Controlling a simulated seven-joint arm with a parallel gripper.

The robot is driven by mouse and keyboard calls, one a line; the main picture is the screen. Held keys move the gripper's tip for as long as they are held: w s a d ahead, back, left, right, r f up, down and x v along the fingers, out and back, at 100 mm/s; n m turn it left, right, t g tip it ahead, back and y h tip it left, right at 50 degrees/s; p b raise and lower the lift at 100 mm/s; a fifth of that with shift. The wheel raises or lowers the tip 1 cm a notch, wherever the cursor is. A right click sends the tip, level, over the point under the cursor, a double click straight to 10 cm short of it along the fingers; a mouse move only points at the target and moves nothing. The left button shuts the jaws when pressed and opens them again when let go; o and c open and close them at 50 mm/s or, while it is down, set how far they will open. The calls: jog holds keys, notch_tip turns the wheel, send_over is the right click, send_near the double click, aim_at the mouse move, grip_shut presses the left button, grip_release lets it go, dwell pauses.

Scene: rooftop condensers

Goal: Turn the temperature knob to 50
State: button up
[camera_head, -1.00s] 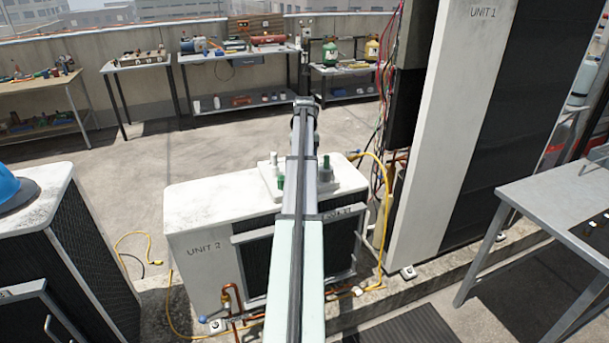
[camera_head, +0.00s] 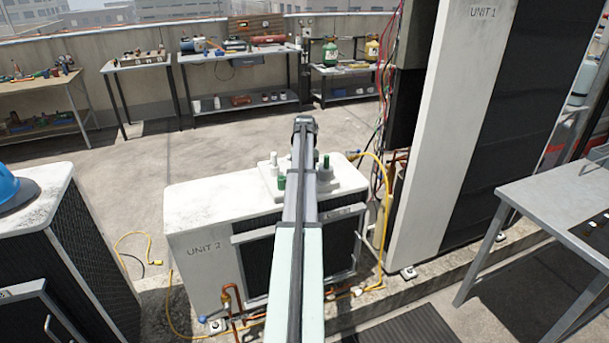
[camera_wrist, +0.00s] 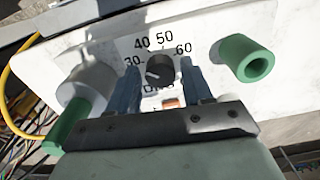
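The temperature knob (camera_wrist: 160,70) is a small black dial on a white panel (camera_wrist: 218,20) in the wrist view. The printed numbers 30, 40, 50 and 60 run around its upper side. A pale mark shows on the knob's face, but I cannot tell exactly which number it points to. My gripper (camera_wrist: 158,76) is open, with one blue finger on each side of the knob and a visible gap to it. I cannot tell how far above the panel the fingertips are. In the head view my arm hides the knob and gripper.
A green hollow cylinder (camera_wrist: 248,60) stands right of the knob; a grey cylinder (camera_wrist: 90,82) and a green one (camera_wrist: 66,128) are at left. An orange part (camera_wrist: 172,101) shows below the knob. The panel sits on the UNIT 2 condenser (camera_head: 215,195). A yellow hose (camera_head: 386,200) runs beside it.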

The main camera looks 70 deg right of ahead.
jog(key=c, duration=0.8)
jog(key=shift+m, duration=0.4)
jog(key=m, duration=0.6)
jog(key=shift+m, duration=0.4)
jog(key=m, duration=0.3)
jog(key=shift+w, duration=0.1)
jog(key=shift+m, duration=2)
